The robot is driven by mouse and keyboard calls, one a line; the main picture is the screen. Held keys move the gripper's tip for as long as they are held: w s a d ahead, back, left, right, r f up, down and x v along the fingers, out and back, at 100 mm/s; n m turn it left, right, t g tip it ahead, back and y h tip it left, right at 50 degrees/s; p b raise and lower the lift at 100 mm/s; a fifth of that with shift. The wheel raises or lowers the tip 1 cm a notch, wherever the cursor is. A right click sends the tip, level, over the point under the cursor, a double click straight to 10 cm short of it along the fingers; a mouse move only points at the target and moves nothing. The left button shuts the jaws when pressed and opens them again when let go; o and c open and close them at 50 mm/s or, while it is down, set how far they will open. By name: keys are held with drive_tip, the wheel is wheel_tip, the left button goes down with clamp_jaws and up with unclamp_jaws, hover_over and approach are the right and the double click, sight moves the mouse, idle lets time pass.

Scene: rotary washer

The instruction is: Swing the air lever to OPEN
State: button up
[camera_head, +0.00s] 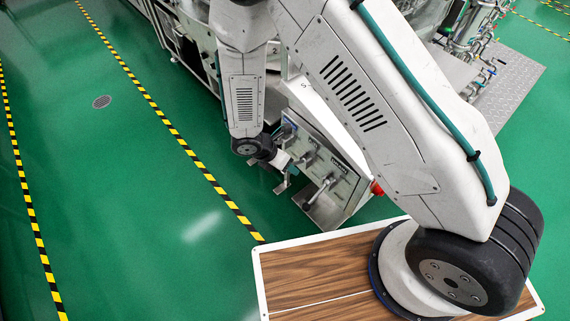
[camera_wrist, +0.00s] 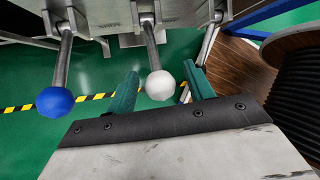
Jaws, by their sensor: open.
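In the wrist view, a lever with a white ball knob (camera_wrist: 160,85) hangs between the two green fingers of my gripper (camera_wrist: 160,69). The fingers are open, with a visible gap on each side of the knob. A second lever with a blue ball knob (camera_wrist: 55,101) is to the left, outside the fingers. I see no label telling which is the air lever. In the head view, the sloped grey control panel (camera_head: 345,178) carries several levers, one at its lower front (camera_head: 322,190). My arm hides part of the panel, and the gripper's fingers are not clear there.
A red button (camera_head: 376,188) is at the panel's right side, beside my arm. The washer machine (camera_head: 180,40) stands behind. A wood-topped surface with a white rim (camera_head: 262,280) is at the front. The green floor (camera_head: 130,190) is clear to the left, with yellow-black tape.

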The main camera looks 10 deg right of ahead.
drive_tip(key=v, duration=0.7)
drive_tip(key=shift+a+r, duration=0.15)
drive_tip(key=shift+r, duration=0.2)
drive_tip(key=s+d+r+m+y, duration=0.2)
drive_tip(key=s+d+r+m, duration=0.4)
drive_tip(key=r, duration=0.6)
drive_tip(key=s+d+r+m+y, duration=0.2)
drive_tip(key=s+d+r+m, duration=0.5)
drive_tip(key=r+m, duration=0.4)
drive_tip(key=s+d+r+m+y, duration=0.1)
drive_tip(key=s+d+r+m, duration=0.6)
drive_tip(key=r, duration=0.7)
drive_tip(key=shift+d+r+m+t+y, duration=0.2)
drive_tip(key=shift+r+m+t+y, duration=0.15)
drive_tip(key=shift+m, duration=0.45)
drive_tip(key=shift+d, duration=0.1)
